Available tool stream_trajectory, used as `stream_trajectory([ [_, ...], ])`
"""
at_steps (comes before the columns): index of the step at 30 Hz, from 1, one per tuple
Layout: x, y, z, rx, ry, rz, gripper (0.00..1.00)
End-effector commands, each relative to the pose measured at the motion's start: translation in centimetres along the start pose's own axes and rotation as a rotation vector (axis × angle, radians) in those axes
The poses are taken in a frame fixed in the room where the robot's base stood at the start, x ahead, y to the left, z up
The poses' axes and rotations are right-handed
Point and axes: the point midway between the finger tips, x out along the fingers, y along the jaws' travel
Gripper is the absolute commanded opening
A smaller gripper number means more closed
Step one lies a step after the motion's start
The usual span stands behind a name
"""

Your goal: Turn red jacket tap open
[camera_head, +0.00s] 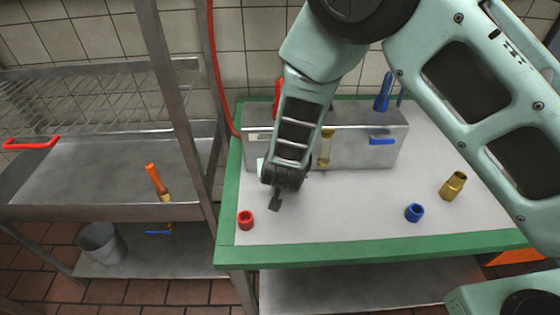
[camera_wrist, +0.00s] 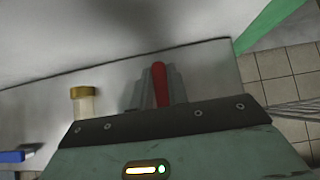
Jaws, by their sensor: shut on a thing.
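The red tap lever (camera_wrist: 159,84) shows in the wrist view, upright between the two grey fingers of my gripper (camera_wrist: 155,88), which is shut on it. In the head view my gripper (camera_head: 276,196) is at the left end of the front of a metal box (camera_head: 360,150) on the table. My arm and gripper hide the red lever there, so its angle against the box cannot be told. A blue lever (camera_head: 382,140) sits on the right of the same front; it also shows in the wrist view (camera_wrist: 14,156).
A clear, brass-capped tube (camera_head: 326,148) stands on the box front beside my gripper. A red ring (camera_head: 245,220), a blue ring (camera_head: 414,212) and a brass fitting (camera_head: 453,186) stand on the green-edged table (camera_head: 340,215). A metal shelf (camera_head: 100,175) is at left.

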Motion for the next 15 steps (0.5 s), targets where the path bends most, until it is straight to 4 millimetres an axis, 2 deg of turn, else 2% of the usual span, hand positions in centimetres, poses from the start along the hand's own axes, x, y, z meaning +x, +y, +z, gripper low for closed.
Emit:
stream_trajectory([
  [12, 0.07, 0.09, 0.05, -0.005, 0.0, 0.005, 0.0],
  [13, 0.07, 0.09, 0.05, -0.005, 0.0, 0.005, 0.25],
  [15, 0.06, 0.08, 0.05, -0.005, 0.0, 0.005, 0.38],
])
